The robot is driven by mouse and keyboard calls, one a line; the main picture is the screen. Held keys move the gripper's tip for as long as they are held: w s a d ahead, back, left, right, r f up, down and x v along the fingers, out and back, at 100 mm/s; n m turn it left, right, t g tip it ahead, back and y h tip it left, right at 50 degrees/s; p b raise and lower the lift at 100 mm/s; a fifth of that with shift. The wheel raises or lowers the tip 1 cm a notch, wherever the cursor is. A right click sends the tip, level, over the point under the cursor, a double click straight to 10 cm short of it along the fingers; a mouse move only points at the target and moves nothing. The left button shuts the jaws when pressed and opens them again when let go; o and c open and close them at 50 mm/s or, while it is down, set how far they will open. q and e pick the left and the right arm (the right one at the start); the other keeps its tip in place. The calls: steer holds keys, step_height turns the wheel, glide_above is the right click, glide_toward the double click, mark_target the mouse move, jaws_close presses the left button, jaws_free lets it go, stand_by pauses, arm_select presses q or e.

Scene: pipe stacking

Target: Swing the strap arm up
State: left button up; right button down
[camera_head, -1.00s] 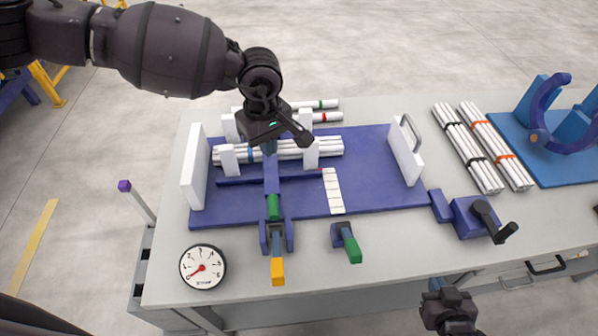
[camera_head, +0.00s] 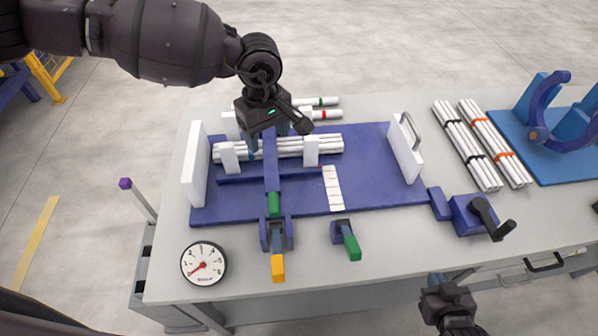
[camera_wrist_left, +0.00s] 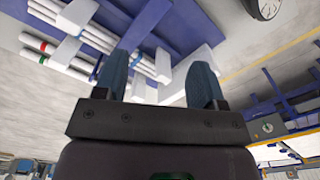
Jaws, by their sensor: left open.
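The strap arm is a long blue bar (camera_head: 272,175) with a green section, hinged in a bracket at the front of the blue fixture base (camera_head: 385,165). It reaches back across a bundle of white pipes (camera_head: 290,147) lying between white posts. My left gripper (camera_head: 266,138) is open at the bar's far end, with its fingers around or just beside the bar; contact is unclear. In the left wrist view, the two bluish fingers (camera_wrist_left: 158,85) are apart, with blue and white parts beyond them. My right gripper (camera_head: 448,300) hangs at the table's front edge; its jaws are unclear.
A yellow-tipped lever (camera_head: 278,268), a green-tipped lever (camera_head: 351,247) and a dial gauge (camera_head: 204,264) are at the front. A crank (camera_head: 485,216) is to the right. Spare pipe bundles (camera_head: 482,146) and a blue cradle (camera_head: 560,125) lie farther right.

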arm_select(q)
steer(key=s+d+r, duration=0.1)
steer(key=s+r, duration=0.4)
steer(key=s, duration=0.2)
steer(key=shift+s+d+b, duration=0.3)
steer(key=shift+s+b, duration=0.1)
steer(key=shift+b, duration=0.05)
arm_select(e)
steer(key=shift+f, duration=0.5)
steer(key=shift+s, duration=0.15)
steer(key=shift+s+d+f, duration=0.1)
steer(key=shift+s+f, duration=0.05)
steer(key=shift+s, duration=0.15)
steer(key=shift+w, duration=0.1)
